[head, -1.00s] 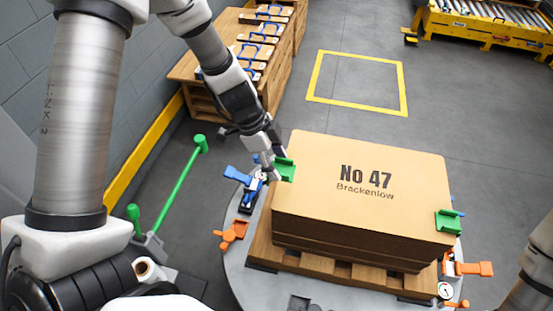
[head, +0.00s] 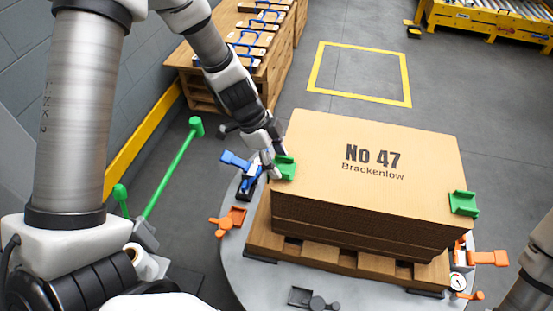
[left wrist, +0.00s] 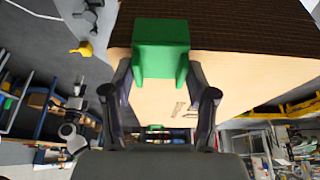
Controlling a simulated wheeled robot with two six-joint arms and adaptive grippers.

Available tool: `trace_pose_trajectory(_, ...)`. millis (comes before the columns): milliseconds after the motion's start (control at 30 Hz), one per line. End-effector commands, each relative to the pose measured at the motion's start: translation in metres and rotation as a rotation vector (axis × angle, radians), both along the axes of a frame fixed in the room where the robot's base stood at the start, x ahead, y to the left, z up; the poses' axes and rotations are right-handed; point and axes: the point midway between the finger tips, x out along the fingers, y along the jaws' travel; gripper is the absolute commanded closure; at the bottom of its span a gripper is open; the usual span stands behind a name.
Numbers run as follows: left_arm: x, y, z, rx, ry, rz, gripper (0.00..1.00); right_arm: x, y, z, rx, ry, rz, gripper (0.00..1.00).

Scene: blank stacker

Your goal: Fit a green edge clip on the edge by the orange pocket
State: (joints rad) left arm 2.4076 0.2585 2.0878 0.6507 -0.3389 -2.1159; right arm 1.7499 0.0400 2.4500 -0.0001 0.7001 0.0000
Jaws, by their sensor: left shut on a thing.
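A second green edge clip (head: 463,204) sits on the stack's right edge. An orange piece (head: 228,219) is left of the stack, and another orange piece (head: 488,258) is at right; I cannot tell which is the pocket. My right gripper is out of view.
The stack rests on a wooden pallet (head: 325,255) on a grey round platform (head: 255,285). A blue clamp (head: 240,162) stands just left of my left gripper.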

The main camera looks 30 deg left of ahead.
Motion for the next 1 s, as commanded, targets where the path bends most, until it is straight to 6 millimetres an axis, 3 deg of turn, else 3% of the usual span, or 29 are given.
trace_pose_trajectory(1000,0.0001,0.0000,-0.0037,0.000,0.000,0.000,0.72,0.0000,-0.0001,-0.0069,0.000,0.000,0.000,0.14)
